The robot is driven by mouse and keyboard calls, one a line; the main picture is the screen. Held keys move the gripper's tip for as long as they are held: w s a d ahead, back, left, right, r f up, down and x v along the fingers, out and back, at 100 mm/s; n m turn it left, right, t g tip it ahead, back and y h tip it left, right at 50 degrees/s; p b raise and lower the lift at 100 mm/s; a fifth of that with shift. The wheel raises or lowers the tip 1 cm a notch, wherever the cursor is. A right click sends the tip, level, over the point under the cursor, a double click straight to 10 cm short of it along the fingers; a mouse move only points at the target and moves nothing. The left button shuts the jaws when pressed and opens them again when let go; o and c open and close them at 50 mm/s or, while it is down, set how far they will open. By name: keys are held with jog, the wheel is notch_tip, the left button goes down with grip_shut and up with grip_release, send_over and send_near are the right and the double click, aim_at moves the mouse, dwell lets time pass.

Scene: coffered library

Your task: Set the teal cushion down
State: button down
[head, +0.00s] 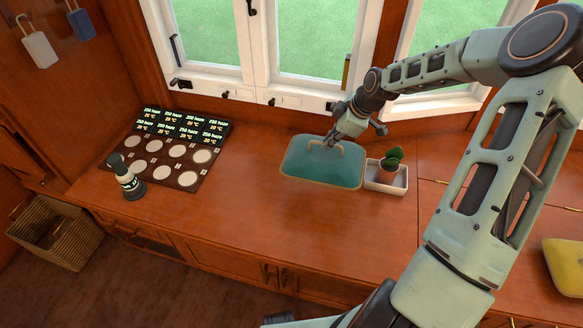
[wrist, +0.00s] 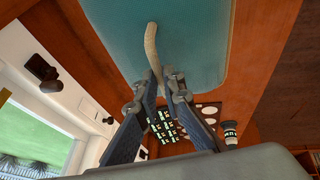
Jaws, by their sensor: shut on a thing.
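The teal cushion (head: 318,172) has a light piped edge and a pale looped handle (head: 340,148) on top. It is level over the wooden counter below the window; I cannot tell whether it touches the wood. My gripper (head: 331,139) is at the cushion's upper right part, shut on the handle. In the wrist view the gripper (wrist: 166,76) closes on the base of the pale handle (wrist: 151,45), with the teal cushion (wrist: 195,40) filling the upper middle. The underside of the cushion is hidden.
A white tray (head: 385,190) with a potted cactus (head: 390,163) stands close at the cushion's right. A dark panel (head: 187,128) with pale discs and lit displays lies left, beside a dark bottle (head: 127,180). Bare counter (head: 235,205) lies between. A yellow object (head: 566,266) is far right.

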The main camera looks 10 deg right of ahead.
aim_at(306, 138)
jog(key=w+a+f, duration=0.2)
jog(key=w, duration=0.1)
jog(key=w+a+f, duration=0.1)
jog(key=w+a, duration=0.1)
jog(key=shift+w, duration=0.25)
jog(key=w+f, duration=0.1)
jog(key=w+a+f, duration=0.1)
jog(key=f, duration=0.1)
jog(key=w+a+f+b, duration=0.1)
jog(key=f, duration=0.1)
jog(key=shift+w, duration=0.3)
jog(key=shift+w+a+f, duration=0.15)
jog(key=shift+f, duration=0.15)
jog(key=shift+w+f, duration=0.2)
jog(key=shift+f, duration=1.45)
jog(key=shift+f+b, duration=0.2)
jog(key=shift+b, duration=0.1)
jog(key=c, duration=2.1)
grip_release()
jog(key=shift+r, duration=0.1)
